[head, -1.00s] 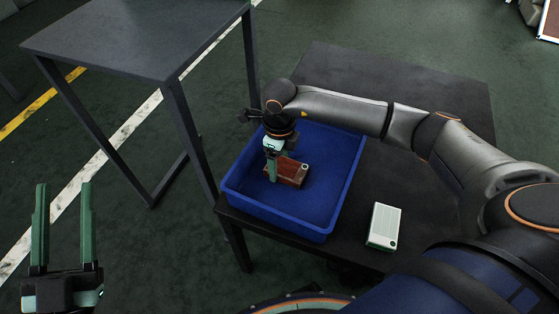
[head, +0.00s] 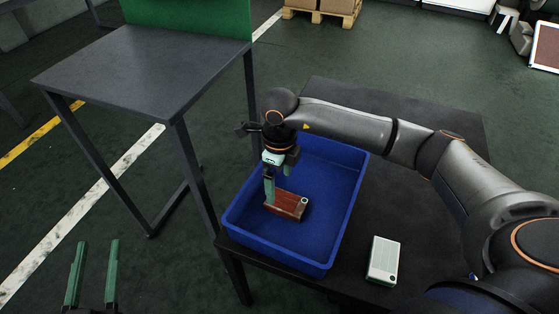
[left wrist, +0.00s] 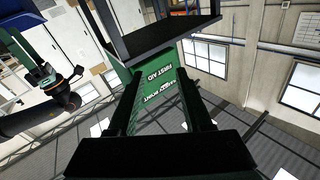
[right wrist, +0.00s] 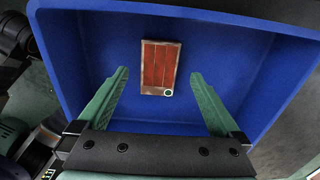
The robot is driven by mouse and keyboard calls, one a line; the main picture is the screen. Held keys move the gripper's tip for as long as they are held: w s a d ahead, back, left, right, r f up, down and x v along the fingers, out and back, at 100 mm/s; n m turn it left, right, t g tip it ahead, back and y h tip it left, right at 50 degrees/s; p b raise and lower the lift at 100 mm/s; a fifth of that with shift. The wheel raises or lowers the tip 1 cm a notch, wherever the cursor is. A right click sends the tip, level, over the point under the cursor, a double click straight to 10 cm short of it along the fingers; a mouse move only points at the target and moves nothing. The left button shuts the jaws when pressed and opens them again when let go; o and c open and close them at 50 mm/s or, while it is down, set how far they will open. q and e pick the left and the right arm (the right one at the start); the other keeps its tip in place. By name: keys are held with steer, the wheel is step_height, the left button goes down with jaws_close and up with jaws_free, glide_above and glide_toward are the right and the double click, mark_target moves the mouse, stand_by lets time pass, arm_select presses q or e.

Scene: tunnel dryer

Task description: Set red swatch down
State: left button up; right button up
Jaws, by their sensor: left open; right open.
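In the right wrist view the swatch (right wrist: 160,62) rests on the floor of the tray (right wrist: 90,75), beyond my fingertips. My right gripper (head: 269,192) points down into the tray; its green fingers (right wrist: 157,80) are open with nothing between them. In the head view its fingers overlap the swatch's left end. My left gripper (head: 96,258) is open and empty over the floor, left of the tables.
A white-green box (head: 384,260) lies on the dark table (head: 420,226), right of the tray. A taller grey table (head: 140,70) with a green panel (head: 195,18) stands to the left, its top bare. A wooden pallet (head: 322,12) sits far back.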

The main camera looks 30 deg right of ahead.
mark_target(280, 199)
arm_select(q)
step_height(280, 199, down, 7)
steer(key=n+g+y, duration=0.1)
steer(key=g, duration=0.2)
steer(key=shift+s+p, duration=0.4)
steer(key=shift+p, duration=0.05)
arm_select(e)
step_height(280, 199, up, 6)
steer(key=shift+f, duration=0.1)
arm_select(q)
steer(key=shift+a, duration=0.1)
